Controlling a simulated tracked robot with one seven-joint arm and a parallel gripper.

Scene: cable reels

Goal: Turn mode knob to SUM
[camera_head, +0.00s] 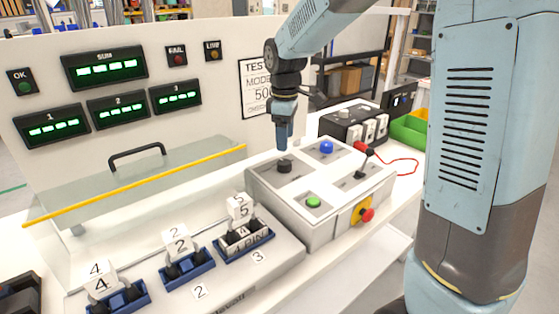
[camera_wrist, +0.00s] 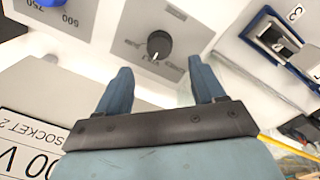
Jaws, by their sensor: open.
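The mode knob (camera_head: 284,166) is a round black knob on a grey plate at the top left of the white control box. In the wrist view the black knob (camera_wrist: 158,44) shows a white pointer mark on its lower edge, with small lettering around it too blurred to read. My gripper (camera_head: 284,146) points down just above the knob in the head view. In the wrist view my gripper (camera_wrist: 160,80) has its two blue fingers apart, with the knob ahead of the gap between them. The fingers appear clear of the knob, and nothing is held.
The control box (camera_head: 262,200) also carries a blue knob (camera_head: 326,147), a green button (camera_head: 313,202), a lever (camera_head: 364,165) and a red emergency button (camera_head: 367,215). A yellow-edged clear cover (camera_head: 140,184) is at left. Blue sockets with numbered blocks stand in front. A black box (camera_head: 345,125) stands behind.

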